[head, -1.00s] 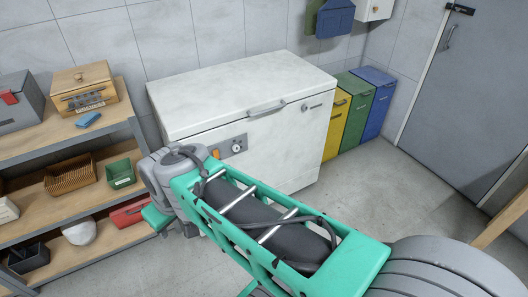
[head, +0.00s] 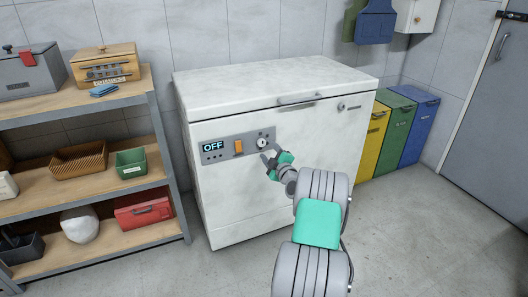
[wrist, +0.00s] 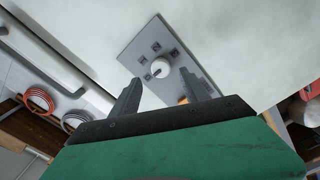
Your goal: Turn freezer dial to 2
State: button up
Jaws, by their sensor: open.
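The white chest freezer (head: 290,170) stands against the tiled wall with its lid closed. Its grey control panel (head: 222,150) has a small display reading OFF (head: 213,147), an orange switch (head: 239,146) and a round dial (head: 262,141). In the wrist view the white dial (wrist: 160,68) has small square marks around it, too small to read. My gripper (head: 270,160) is open and empty, just in front of the panel near the dial. In the wrist view its two dark fingers (wrist: 165,92) are spread below the dial, apart from it. The orange switch is partly hidden behind the right finger.
A wooden shelf unit (head: 75,112) with boxes and trays stands to the left of the freezer. Yellow, green and blue bins (head: 418,125) stand to its right. The floor in front on the right is clear.

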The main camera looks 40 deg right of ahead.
aim_at(262, 144)
jog(key=x, duration=0.4)
jog(key=shift+w, duration=0.3)
jog(key=shift+c, duration=0.4)
grip_shut()
